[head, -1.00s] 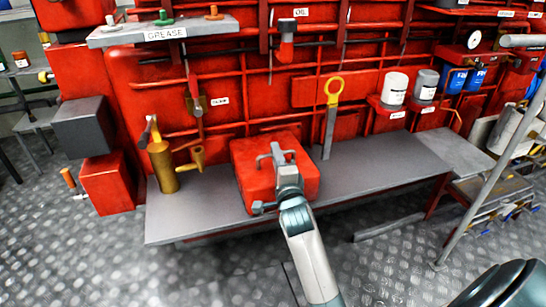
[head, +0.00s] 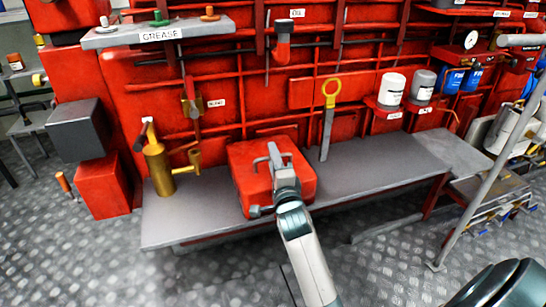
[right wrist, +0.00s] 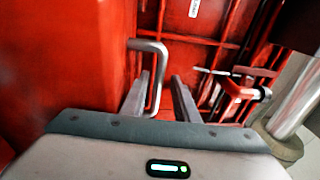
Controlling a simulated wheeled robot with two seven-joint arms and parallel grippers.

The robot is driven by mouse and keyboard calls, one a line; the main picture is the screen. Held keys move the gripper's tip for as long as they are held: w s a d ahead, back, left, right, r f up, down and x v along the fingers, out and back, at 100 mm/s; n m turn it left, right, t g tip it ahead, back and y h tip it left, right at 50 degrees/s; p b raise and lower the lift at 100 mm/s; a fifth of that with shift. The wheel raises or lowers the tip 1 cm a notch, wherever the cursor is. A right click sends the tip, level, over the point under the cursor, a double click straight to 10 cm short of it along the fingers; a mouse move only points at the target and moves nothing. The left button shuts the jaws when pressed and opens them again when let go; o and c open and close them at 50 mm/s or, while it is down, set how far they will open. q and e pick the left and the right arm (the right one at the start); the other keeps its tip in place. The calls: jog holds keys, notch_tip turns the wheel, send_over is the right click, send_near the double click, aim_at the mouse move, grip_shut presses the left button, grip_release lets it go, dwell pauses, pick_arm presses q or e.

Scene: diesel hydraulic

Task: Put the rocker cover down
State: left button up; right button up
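The rocker cover (head: 242,165) is a red box with a grey bar handle on top, and it appears to rest on the grey bench (head: 375,178). My right gripper (head: 281,168) is over the cover at its handle, with the arm coming up from below. In the right wrist view the two fingers of my right gripper (right wrist: 160,98) stand apart. One leg of the bent grey handle (right wrist: 148,46) reaches down between them, with a visible gap to the right finger. The cover's red surface fills the left of that view. My left gripper is not in view.
A brass oil can (head: 158,170) stands on the bench left of the cover. A yellow-ringed tool (head: 329,105) stands behind it to the right. White and grey filters (head: 391,90) sit on a red shelf. The right half of the bench is clear.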

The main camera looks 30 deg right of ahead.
jog(key=shift+r, duration=0.1)
jog(key=v, duration=1.2)
jog(key=shift+a, duration=0.1)
dwell(0.4)
jog(key=s+a+f+n+g+y, duration=0.3)
jog(key=s+a+f+n, duration=0.2)
jog(key=f+n, duration=0.3)
jog(key=s+a+f+n+g+y, duration=0.3)
jog(key=s+a+f+n, duration=0.25)
jog(key=f, duration=0.45)
jog(key=s+a+f+n+g, duration=0.2)
jog(key=s+f+n, duration=0.1)
jog(key=s, duration=0.2)
jog(key=s+a+f+n+g+y, duration=0.1)
jog(key=s+a+f+n+g, duration=0.1)
jog(key=s+a+f+n, duration=0.1)
jog(key=s+a+f+n+g+y, duration=0.1)
jog(key=s+a+f+n+g, duration=0.1)
jog(key=s+n, duration=0.3)
jog(key=s+f, duration=0.1)
jog(key=s, duration=0.2)
jog(key=shift+a+f, duration=0.15)
jog(key=shift+a, duration=0.2)
jog(key=shift+p, duration=0.3)
